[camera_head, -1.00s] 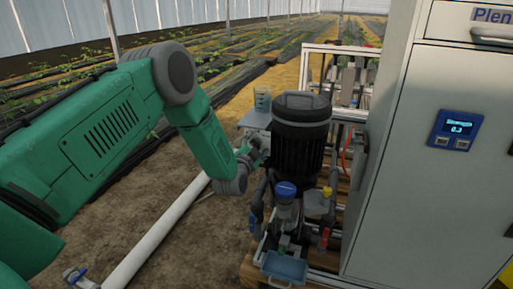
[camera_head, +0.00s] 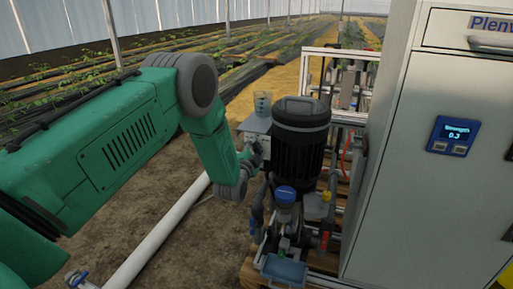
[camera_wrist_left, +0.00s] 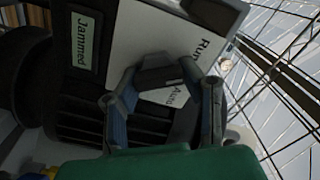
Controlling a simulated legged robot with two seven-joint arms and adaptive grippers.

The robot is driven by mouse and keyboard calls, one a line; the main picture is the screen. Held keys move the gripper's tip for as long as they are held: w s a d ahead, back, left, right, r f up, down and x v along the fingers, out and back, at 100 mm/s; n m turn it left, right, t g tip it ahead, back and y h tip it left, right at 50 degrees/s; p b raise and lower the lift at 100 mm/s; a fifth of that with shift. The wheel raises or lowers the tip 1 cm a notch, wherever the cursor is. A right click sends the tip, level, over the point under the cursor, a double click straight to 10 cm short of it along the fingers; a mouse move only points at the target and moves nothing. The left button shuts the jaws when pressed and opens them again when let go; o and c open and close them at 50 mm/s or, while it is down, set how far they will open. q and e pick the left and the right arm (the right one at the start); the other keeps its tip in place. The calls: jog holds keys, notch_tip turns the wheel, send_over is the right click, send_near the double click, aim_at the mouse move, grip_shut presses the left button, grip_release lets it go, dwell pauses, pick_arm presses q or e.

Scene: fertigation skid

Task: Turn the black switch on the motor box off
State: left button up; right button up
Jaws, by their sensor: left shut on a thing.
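The grey motor box (camera_head: 256,123) is on the left side of the black motor (camera_head: 299,142) in the head view. My left gripper (camera_head: 254,153) is at its front face. In the left wrist view the gripper (camera_wrist_left: 158,72) is shut in front of the white switch panel (camera_wrist_left: 143,45), which carries partly covered lettering. A piece of label shows between the fingers. My right gripper is in neither view.
A grey cabinet (camera_head: 445,185) with a small blue display (camera_head: 453,136) stands close on the right. A clear beaker (camera_head: 262,103) sits on the motor box. Blue-capped pump fittings (camera_head: 285,195) are below the motor. A white pipe (camera_head: 160,235) lies on the soil at left.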

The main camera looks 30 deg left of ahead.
pick_arm(q)
jog(key=m, duration=0.3)
jog(key=shift+s+d+f+p, duration=0.1)
jog(key=shift+f+p, duration=0.2)
jog(key=shift+p, duration=0.1)
jog(key=shift+f+m, duration=0.15)
jog(key=shift+m, duration=1.45)
jog(key=shift+f, duration=0.1)
jog(key=o, duration=1.2)
jog(key=shift+r, duration=0.2)
jog(key=shift+s, duration=0.15)
jog(key=v, duration=1.1)
jog(key=shift+s+f, duration=0.15)
jog(key=shift+s, duration=0.15)
